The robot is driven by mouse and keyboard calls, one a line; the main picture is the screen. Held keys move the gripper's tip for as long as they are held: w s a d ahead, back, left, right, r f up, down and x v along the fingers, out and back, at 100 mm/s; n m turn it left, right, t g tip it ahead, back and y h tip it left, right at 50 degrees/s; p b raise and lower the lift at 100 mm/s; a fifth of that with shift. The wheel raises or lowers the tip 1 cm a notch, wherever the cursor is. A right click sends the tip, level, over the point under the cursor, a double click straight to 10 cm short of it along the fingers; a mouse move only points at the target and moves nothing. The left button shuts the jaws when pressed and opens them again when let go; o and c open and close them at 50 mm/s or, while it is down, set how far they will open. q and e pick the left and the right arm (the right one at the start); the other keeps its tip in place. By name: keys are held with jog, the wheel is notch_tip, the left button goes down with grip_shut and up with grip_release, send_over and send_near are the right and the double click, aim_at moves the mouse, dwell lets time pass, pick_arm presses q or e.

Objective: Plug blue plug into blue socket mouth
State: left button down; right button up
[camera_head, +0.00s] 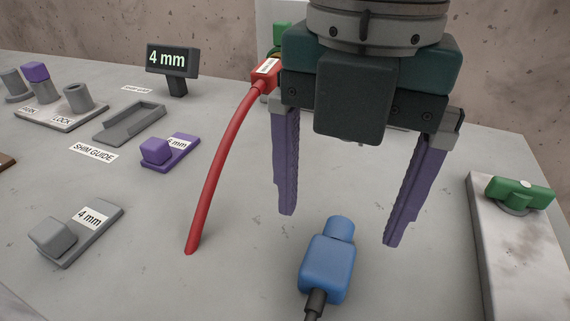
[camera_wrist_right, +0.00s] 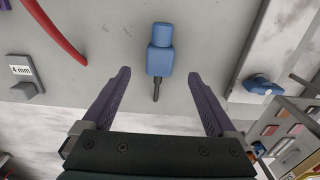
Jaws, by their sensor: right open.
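The blue plug (camera_head: 328,268) lies on the grey stone slab (camera_head: 215,215), its narrower round end pointing away and a black cable at its near end. It also shows in the wrist view (camera_wrist_right: 160,60), just beyond and between the fingertips. My right gripper (camera_head: 338,229) is open and empty above the plug, with its purple fingers (camera_wrist_right: 159,74) spread to either side and apart from it. I cannot make out a blue socket mouth; the gripper hides part of the back of the slab. My left gripper is not in view.
A red plug (camera_head: 265,75) with a thick red cable stands behind left. Purple (camera_head: 170,152) and grey (camera_head: 80,233) 4 mm-type shim pieces lie left, near a display (camera_head: 172,58). A raised plate (camera_head: 495,240) with a green handle (camera_head: 520,193) is right. A blue handle (camera_wrist_right: 262,87) shows in the wrist view.

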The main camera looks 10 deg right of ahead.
aim_at(332, 251)
notch_tip(332, 251, down, 8)
jog(key=shift+w+d+r+b, duration=0.15)
jog(key=shift+r+b, duration=0.05)
jog(key=shift+b, duration=0.55)
grip_shut()
